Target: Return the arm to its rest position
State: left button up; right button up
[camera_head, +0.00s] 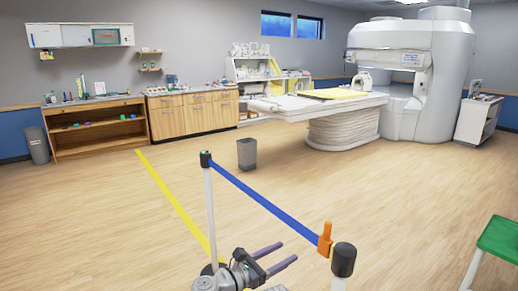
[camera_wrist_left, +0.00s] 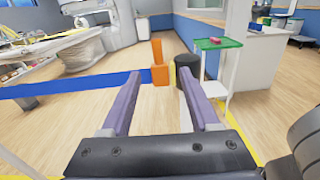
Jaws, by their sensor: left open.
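My left gripper (camera_head: 290,251) is low in the middle of the head view, with its two purple fingers apart and nothing between them. In the left wrist view the open fingers (camera_wrist_left: 160,76) point forward. An orange clip (camera_head: 325,240) sits at the end of a blue barrier belt (camera_head: 265,205), at the dark-topped right post (camera_head: 343,262). The clip (camera_wrist_left: 158,62) and the post top (camera_wrist_left: 188,72) also show beyond the fingers in the left wrist view. My right gripper is not in view.
The belt runs from a left post (camera_head: 211,205) to the right one. A green-topped stand (camera_head: 498,238) is at the right edge. A yellow floor line (camera_head: 175,200), a grey bin (camera_head: 247,153) and a scanner with its bed (camera_head: 345,135) lie beyond. Open wooden floor is at left.

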pick_arm(q)
jog(key=s+a+f+m+g+y, duration=0.2)
jog(key=a+f+m+g+y, duration=0.1)
jog(key=f+m, duration=0.45)
jog(key=s+a+f+m+g+y, duration=0.2)
jog(key=a+f+m+g+y, duration=0.1)
jog(key=f+m, duration=0.45)
jog(key=s+a+f+m+g+y, duration=0.25)
jog(key=a+m+y, duration=0.2)
jog(key=a, duration=0.35)
jog(key=s+a+f+m+g+y, duration=0.1)
jog(key=s+a+f+m+y, duration=0.25)
jog(key=a+m, duration=0.35)
jog(key=s+d+r+m+g+y+p, duration=0.1)
jog(key=s+d+r+m+p, duration=0.1)
jog(key=s+d+r+p, duration=0.3)
jog(key=d+r+p, duration=0.2)
jog(key=d+p, duration=0.1)
jog(key=d, duration=0.1)
jog(key=shift+d+r+y, duration=0.15)
jog(key=shift+d+y, duration=0.05)
jog(key=shift+y, duration=0.1)
